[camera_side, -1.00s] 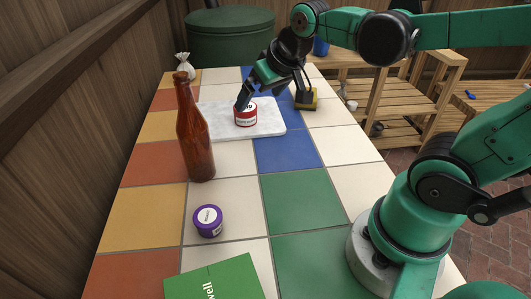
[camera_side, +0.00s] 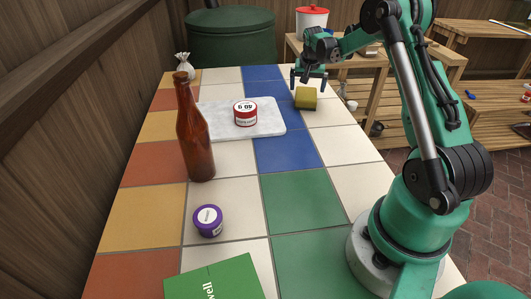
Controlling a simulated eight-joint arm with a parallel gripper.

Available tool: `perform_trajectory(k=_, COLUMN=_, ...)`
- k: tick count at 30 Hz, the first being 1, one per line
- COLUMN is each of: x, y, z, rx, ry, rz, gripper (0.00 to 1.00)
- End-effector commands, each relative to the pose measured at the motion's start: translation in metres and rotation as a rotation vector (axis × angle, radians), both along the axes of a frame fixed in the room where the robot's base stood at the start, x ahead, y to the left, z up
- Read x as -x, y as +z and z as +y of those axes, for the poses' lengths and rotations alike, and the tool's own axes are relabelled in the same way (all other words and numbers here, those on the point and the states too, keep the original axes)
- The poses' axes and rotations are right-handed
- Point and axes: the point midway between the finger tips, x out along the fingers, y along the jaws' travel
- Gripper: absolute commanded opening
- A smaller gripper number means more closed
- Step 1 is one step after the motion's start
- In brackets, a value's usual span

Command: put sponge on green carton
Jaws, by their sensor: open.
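The sponge (camera_side: 306,98), yellow with a darker side, lies on the tiled table near its far right edge, just right of the white marble slab. My gripper (camera_side: 308,84) is open and empty, with its fingers pointing down, just above and behind the sponge in the picture. I cannot tell whether a finger touches it. The green carton (camera_side: 215,280) lies flat at the near edge of the picture, with white lettering. Its near part is cut off by the frame.
A red and white tin (camera_side: 245,113) sits on the marble slab (camera_side: 270,120). A brown glass bottle (camera_side: 194,135) stands upright left of centre. A small white sack (camera_side: 184,66) is at the far left. The middle tiles are clear.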

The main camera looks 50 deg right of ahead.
Motion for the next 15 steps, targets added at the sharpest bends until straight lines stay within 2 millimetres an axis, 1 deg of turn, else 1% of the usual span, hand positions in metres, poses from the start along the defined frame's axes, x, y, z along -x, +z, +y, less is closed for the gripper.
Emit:
perform_trajectory(k=3, x=-0.003, y=-0.016, z=-0.005, rx=0.0, ry=0.0, rz=-0.001, gripper=1.0)
perform_trajectory(k=6, x=-0.005, y=-0.026, z=-0.009, rx=0.001, ry=0.0, rz=-0.002, gripper=1.0)
perform_trajectory(k=10, x=-0.007, y=-0.035, z=-0.013, rx=0.001, ry=0.0, rz=-0.002, gripper=1.0)
perform_trajectory(k=15, x=-0.008, y=-0.039, z=-0.014, rx=0.002, ry=0.001, rz=-0.002, gripper=1.0)
